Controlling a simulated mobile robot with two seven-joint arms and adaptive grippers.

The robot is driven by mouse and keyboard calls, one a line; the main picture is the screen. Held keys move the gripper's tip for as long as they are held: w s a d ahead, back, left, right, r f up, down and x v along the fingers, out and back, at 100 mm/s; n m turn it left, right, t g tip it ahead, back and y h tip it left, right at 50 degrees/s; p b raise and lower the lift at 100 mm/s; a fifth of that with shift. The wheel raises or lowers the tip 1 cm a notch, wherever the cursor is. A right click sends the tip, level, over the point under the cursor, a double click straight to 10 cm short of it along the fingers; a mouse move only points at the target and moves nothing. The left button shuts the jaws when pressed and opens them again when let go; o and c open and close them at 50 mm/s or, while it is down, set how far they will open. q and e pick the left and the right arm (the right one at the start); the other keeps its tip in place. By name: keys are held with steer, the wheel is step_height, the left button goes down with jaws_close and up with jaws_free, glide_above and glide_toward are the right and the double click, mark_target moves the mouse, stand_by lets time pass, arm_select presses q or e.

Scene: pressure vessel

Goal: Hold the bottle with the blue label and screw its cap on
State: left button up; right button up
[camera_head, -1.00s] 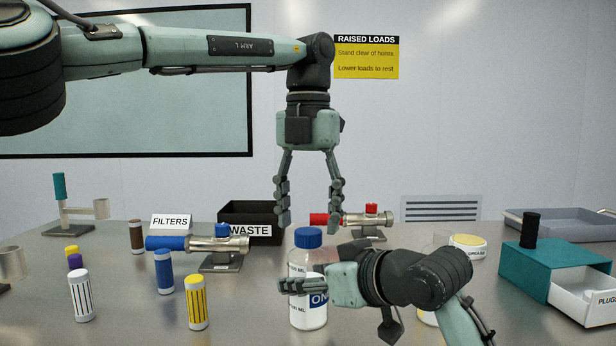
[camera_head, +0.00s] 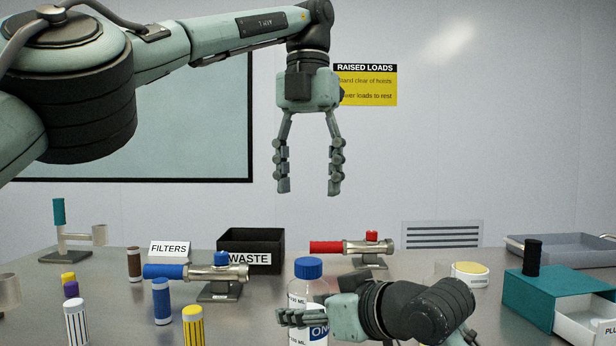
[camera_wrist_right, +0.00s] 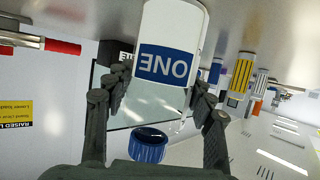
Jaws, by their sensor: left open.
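The bottle with the blue label (camera_head: 297,303) stands upright on the table in the head view. Its blue cap (camera_head: 309,268) sits on top of the neck; how tightly cannot be told. My right gripper (camera_head: 288,316) is shut on the bottle's body from the right, hiding part of the label. In the right wrist view, upside down, its fingers lie on both sides of the bottle (camera_wrist_right: 172,30), beside the label marked ONE, with the cap (camera_wrist_right: 149,145) nearer the palm. My left gripper (camera_head: 309,188) is open and empty, pointing down, well above the cap.
Behind stand a black waste bin (camera_head: 270,246), a blue-ended metal fitting (camera_head: 215,275) and a red-ended one (camera_head: 350,247). Several colored cylinders, including a blue one (camera_head: 162,301), stand at left. A teal drawer box (camera_head: 550,290) is at right. Space above the cap is clear.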

steer(key=o, duration=0.4)
steer(key=shift+o, duration=0.2)
steer(key=v, duration=1.2)
steer(key=shift+d, duration=0.1)
